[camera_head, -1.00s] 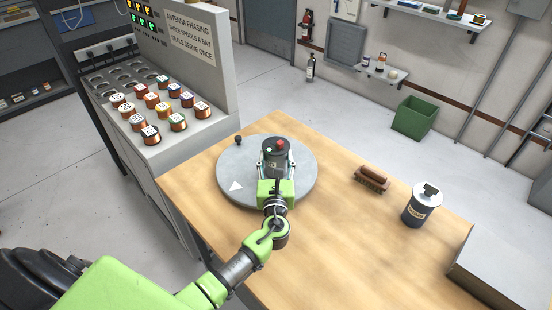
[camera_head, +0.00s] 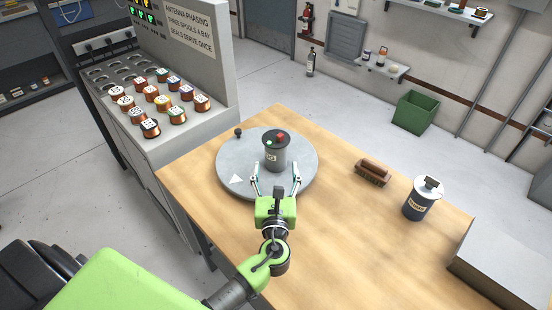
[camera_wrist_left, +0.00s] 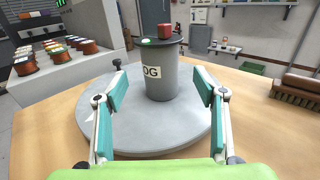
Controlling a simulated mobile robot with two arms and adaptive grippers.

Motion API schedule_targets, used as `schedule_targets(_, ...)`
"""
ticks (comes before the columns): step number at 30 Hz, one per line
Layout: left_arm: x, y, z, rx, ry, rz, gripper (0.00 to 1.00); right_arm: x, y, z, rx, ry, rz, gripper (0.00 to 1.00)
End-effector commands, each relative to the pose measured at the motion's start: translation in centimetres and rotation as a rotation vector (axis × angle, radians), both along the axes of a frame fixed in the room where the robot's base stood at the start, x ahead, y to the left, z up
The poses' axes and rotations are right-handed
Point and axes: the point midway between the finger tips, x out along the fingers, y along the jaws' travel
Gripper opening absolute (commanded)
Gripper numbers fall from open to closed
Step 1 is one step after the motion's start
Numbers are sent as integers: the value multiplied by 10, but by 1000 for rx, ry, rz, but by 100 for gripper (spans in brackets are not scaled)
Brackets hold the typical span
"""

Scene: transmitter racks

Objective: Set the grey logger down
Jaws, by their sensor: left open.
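The grey logger (camera_head: 275,152) is a dark grey cylinder with a red and a green button on top. It stands upright on the round grey turntable plate (camera_head: 232,172), which has a white triangle mark and a small dark knob. The logger also shows in the left wrist view (camera_wrist_left: 162,80), with part of its label visible, beyond my fingers. My left gripper (camera_head: 275,180) is open and empty on the near side of the logger, its fingers spread and apart from it. My right gripper is not in view.
A brush (camera_head: 373,172) and a labelled canister (camera_head: 422,198) stand on the wooden table (camera_head: 335,220) to the right. A grey metal box (camera_head: 505,255) is at the right edge. Several copper spools (camera_head: 150,127) sit on the rack console (camera_head: 190,130) at left.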

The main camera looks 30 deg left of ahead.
Motion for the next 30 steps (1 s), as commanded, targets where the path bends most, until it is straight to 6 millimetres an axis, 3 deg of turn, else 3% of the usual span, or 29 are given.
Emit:
schedule_targets(3, -19, -10, -2, 0, 1, 0, 64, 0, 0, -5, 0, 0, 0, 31)
schedule_targets(9, -34, -16, 0, 0, -1, 1, 64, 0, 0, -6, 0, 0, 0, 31)
schedule_targets(30, -35, -17, 1, 0, -1, 1, 64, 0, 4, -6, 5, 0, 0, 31)
